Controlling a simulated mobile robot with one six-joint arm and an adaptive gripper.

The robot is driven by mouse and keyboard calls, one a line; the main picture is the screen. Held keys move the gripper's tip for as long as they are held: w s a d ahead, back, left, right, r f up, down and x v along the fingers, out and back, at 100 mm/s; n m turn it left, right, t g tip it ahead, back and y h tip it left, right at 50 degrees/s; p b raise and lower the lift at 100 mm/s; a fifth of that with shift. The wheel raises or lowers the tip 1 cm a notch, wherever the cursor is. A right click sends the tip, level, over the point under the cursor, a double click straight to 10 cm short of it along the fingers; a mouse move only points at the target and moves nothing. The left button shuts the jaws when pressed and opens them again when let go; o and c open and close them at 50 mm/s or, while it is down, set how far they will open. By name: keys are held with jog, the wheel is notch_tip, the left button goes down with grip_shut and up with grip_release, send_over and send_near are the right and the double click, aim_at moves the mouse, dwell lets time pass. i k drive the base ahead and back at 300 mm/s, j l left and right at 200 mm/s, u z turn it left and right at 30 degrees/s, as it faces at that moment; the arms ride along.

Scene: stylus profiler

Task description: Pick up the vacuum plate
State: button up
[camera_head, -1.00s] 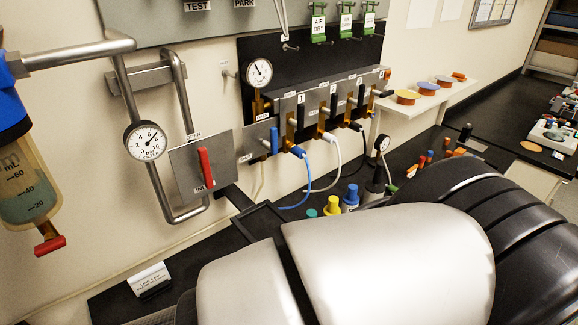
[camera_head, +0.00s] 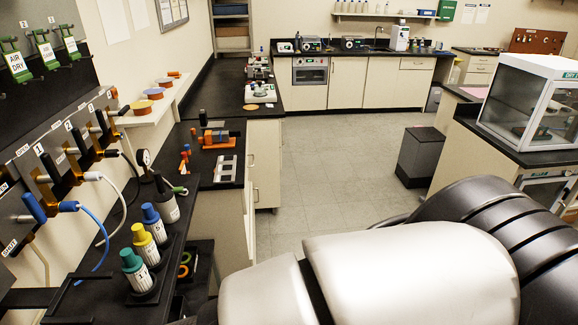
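I cannot pick out the vacuum plate with certainty in the head view. A flat grey metal piece with dark openings (camera_head: 227,168) lies near the edge of the left counter, but I cannot tell whether it is the plate. Farther back, a pale device (camera_head: 262,92) and other small equipment stand on the counter, too small to make out. My gripper is not in view. Large white and black parts of my own body fill the bottom right and hide what lies behind them.
Capped bottles (camera_head: 145,245) stand on the near left bench below a valve panel (camera_head: 75,150) with hoses. A grey bin (camera_head: 419,158) and a glass-walled cabinet (camera_head: 528,100) stand on the right. The grey floor (camera_head: 335,170) between the counters is clear.

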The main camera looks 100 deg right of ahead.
aim_at(225, 169)
jog(key=z, duration=3.05)
jog(key=u, duration=0.5)
jog(key=i+l+u, duration=0.35)
jog(key=l, duration=0.25)
jog(key=i+l+u, duration=0.35)
jog(key=l, duration=0.35)
jog(key=i+l+u, duration=0.2)
jog(key=l, duration=0.2)
jog(key=i+l+u, duration=0.15)
jog(key=l, duration=0.25)
jog(key=i+l, duration=0.1)
jog(key=l, duration=0.25)
jog(key=i+l, duration=0.1)
jog(key=l, duration=0.3)
jog(key=i+l, duration=0.1)
jog(key=l, duration=0.25)
jog(key=i+l, duration=0.1)
jog(key=l, duration=0.3)
